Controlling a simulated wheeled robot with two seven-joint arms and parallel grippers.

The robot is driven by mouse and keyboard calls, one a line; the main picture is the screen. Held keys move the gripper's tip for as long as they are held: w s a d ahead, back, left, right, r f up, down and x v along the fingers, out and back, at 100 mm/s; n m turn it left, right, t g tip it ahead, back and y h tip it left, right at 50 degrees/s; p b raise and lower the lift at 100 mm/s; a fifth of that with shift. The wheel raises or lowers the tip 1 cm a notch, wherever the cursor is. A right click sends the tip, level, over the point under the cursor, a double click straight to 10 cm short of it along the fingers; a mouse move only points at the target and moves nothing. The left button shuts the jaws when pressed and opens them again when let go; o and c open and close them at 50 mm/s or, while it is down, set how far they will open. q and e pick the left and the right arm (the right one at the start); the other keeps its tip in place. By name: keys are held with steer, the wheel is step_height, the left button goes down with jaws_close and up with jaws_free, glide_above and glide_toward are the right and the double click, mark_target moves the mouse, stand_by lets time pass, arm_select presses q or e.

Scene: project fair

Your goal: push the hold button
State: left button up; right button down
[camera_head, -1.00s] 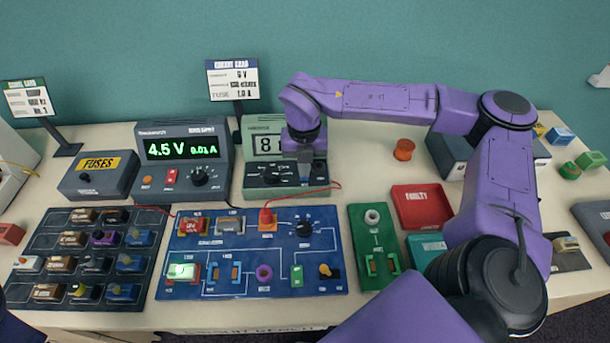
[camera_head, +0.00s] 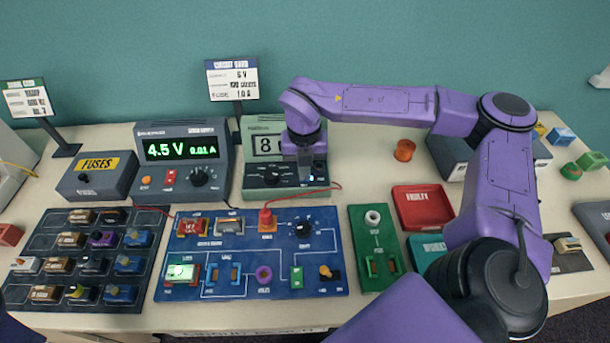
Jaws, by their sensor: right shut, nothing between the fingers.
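The grey-green meter (camera_head: 256,188) stands at the back middle of the bench, with a digit display (camera_head: 266,145) and a dark dial (camera_head: 271,178) on its front. My right gripper (camera_head: 306,178) is shut and empty, pointing down at the right part of the meter's front. It covers the right end of the display and the panel below it. A small bright bluish spot shows at its tip; I cannot tell whether it is a lit button or whether the fingers touch the panel. No hold button can be made out. My left gripper is not in view.
A power supply (camera_head: 205,134) reading 4.5 V and 0.01 A stands left of the meter. A blue circuit board (camera_head: 216,253) lies in front, with a red lead (camera_head: 315,190) running to the meter. A red tray (camera_head: 423,206) lies right.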

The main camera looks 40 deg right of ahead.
step_height(320, 180, up, 10)
steer(key=p, duration=0.8)
stand_by(0.3)
